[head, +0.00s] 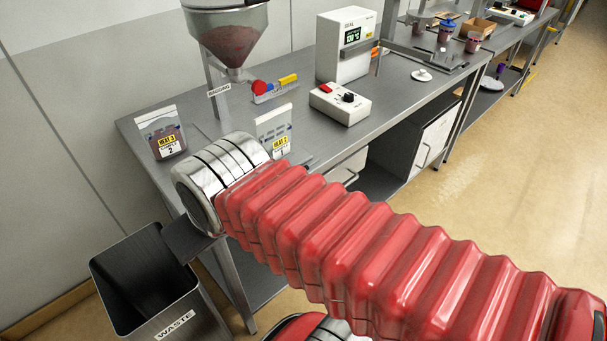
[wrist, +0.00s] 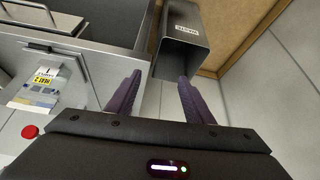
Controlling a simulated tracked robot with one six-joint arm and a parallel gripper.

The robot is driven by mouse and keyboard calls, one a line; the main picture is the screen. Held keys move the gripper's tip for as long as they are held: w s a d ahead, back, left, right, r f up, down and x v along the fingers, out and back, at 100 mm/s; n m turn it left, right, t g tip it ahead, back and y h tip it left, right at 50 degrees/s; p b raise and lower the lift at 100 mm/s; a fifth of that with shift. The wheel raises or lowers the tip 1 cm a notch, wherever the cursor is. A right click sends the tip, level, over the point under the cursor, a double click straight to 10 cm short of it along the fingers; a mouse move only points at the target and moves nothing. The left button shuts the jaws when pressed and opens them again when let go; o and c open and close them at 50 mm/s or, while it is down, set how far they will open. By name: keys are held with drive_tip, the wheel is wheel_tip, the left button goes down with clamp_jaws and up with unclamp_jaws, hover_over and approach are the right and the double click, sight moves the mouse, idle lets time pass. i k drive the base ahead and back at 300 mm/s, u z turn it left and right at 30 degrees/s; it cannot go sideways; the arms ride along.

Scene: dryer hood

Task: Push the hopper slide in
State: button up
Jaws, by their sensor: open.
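The hopper (head: 232,35) is a clear cone with dark reddish material, over the back left of the bench in the head view. Its narrow outlet (head: 237,74) points down, with a small label beside it. I cannot clearly make out the slide. A red round knob (wrist: 30,131) shows at the lower left of the wrist view; I cannot tell whether it belongs to the slide. My gripper (wrist: 160,76) is open and empty, its two purple fingers apart, pointing toward the waste bin side. In the head view my arm hides part of the bench front.
A waste bin (head: 142,280) stands at the bench's left end; it also shows in the wrist view (wrist: 182,45). Bags (head: 160,133) (head: 273,130), a red, blue and yellow item (head: 272,88), a control box (head: 340,103) and a white unit (head: 345,50) stand on the bench.

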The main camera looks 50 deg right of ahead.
sight(298, 156)
drive_tip(key=k, duration=0.25)
drive_tip(key=z, duration=0.85)
drive_tip(key=i, duration=0.35)
drive_tip(key=z, duration=0.7)
